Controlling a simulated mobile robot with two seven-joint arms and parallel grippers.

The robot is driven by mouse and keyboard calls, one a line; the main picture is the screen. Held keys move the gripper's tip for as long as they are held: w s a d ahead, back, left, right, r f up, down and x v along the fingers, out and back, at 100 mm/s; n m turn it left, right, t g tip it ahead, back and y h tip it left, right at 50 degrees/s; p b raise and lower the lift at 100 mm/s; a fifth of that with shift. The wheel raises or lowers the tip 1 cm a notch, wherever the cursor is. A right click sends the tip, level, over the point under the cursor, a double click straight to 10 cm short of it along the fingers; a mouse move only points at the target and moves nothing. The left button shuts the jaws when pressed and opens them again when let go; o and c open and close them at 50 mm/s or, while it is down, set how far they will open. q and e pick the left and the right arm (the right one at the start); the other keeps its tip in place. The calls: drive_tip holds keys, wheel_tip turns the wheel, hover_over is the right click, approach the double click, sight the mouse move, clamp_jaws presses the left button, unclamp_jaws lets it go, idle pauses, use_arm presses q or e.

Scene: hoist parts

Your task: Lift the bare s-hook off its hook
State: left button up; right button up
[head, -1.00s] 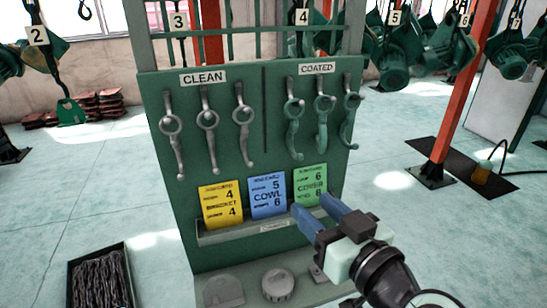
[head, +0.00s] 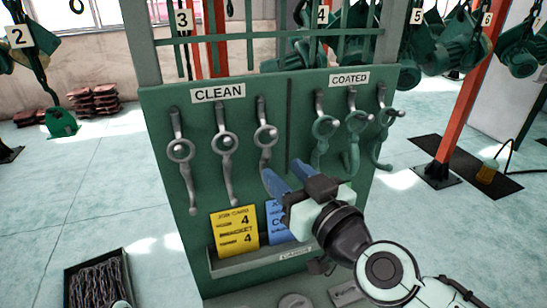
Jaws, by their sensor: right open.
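Three bare grey s-hooks hang under the CLEAN label on a green board: a left one (head: 181,150), a middle one (head: 224,143) and a right one (head: 265,135). Each hangs from its own peg. Three green-coated s-hooks (head: 353,149) hang under the COATED label. My right gripper (head: 274,172) is open, its blue fingers at the lower end of the right grey s-hook. The fingers partly cover that end, and I cannot tell if they touch it. My left gripper is out of view.
A yellow card (head: 234,231) and a blue card (head: 276,215) stand in a tray (head: 240,262) on the board below the hooks. My right arm hides the rest. A box of chain (head: 97,285) sits on the floor at left.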

sight(269, 158)
drive_tip(key=shift+x, duration=2.8)
clamp_jaws()
